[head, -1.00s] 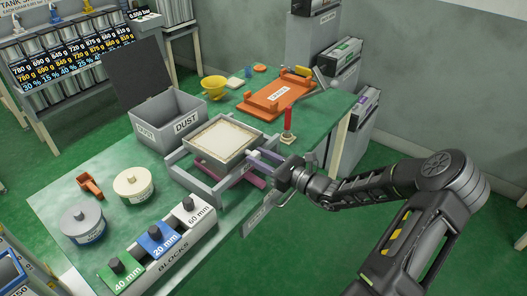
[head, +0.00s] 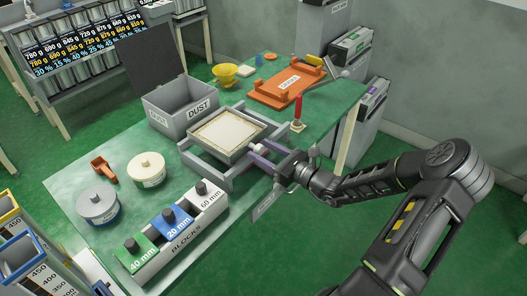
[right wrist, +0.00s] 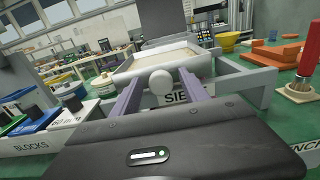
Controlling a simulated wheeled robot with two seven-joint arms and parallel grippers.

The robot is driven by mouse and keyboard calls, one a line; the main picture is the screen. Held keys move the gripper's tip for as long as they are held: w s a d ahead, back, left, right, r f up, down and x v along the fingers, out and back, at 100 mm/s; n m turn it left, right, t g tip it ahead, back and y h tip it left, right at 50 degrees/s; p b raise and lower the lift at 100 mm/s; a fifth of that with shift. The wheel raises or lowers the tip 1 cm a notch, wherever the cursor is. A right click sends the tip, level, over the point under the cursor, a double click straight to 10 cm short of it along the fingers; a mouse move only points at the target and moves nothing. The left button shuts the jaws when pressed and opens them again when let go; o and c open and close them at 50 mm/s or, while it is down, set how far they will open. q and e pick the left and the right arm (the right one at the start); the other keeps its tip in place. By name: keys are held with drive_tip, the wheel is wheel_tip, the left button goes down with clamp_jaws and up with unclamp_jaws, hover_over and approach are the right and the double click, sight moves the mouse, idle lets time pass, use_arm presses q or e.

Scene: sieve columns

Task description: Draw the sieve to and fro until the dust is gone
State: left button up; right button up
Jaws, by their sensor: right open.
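The sieve (head: 228,133) is a shallow square box with a pale cream layer inside, seated on a grey rail frame (head: 187,158). In the right wrist view the sieve (right wrist: 165,59) is straight ahead, with a round pale handle knob (right wrist: 161,80) on its near side. My right gripper (head: 262,155) is open at the sieve's near right side. Its purple fingers (right wrist: 161,92) stand on either side of the knob, with gaps showing; I cannot tell whether they touch it. My left gripper is not in view.
An open grey DUST box (head: 200,108) stands behind the sieve.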

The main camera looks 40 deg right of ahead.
drive_tip(key=v, duration=0.7)
drive_tip(key=shift+s, duration=0.35)
drive_tip(key=shift+d, duration=0.15)
drive_tip(key=p+x, duration=0.2)
drive_tip(key=p, duration=0.2)
drive_tip(key=shift+w, duration=0.1)
drive_tip(key=p+x, duration=0.1)
drive_tip(key=x, duration=0.6)
drive_tip(key=shift+w, duration=0.3)
